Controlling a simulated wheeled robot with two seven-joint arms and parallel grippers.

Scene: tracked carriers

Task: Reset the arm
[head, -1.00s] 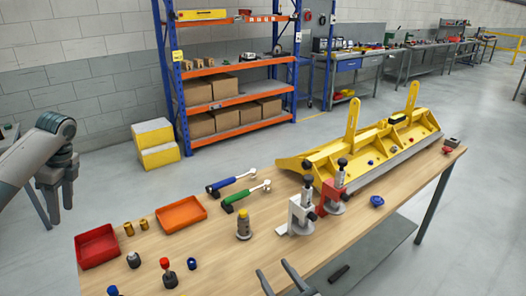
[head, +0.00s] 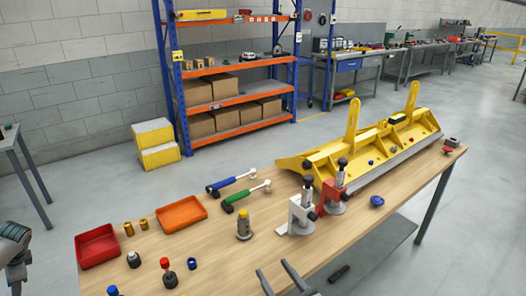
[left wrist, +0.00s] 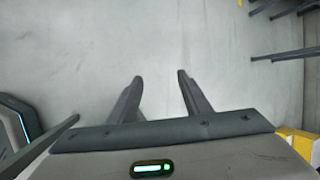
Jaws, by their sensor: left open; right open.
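My right gripper (head: 281,278) shows at the bottom of the head view. Its two fingers are apart and empty, at the near edge of the wooden table (head: 330,240). My left arm is only partly in the head view, at the lower left edge beside the table. My left gripper (left wrist: 160,80) shows in the left wrist view with its fingers apart. Nothing is between them but the pale grey floor.
On the table are a red tray (head: 97,247), an orange tray (head: 181,214), a white clamp tool (head: 300,216), a red one (head: 333,197), and a yellow fixture (head: 365,150). Several small parts lie near the front left. A blue-orange shelf (head: 230,70) stands behind.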

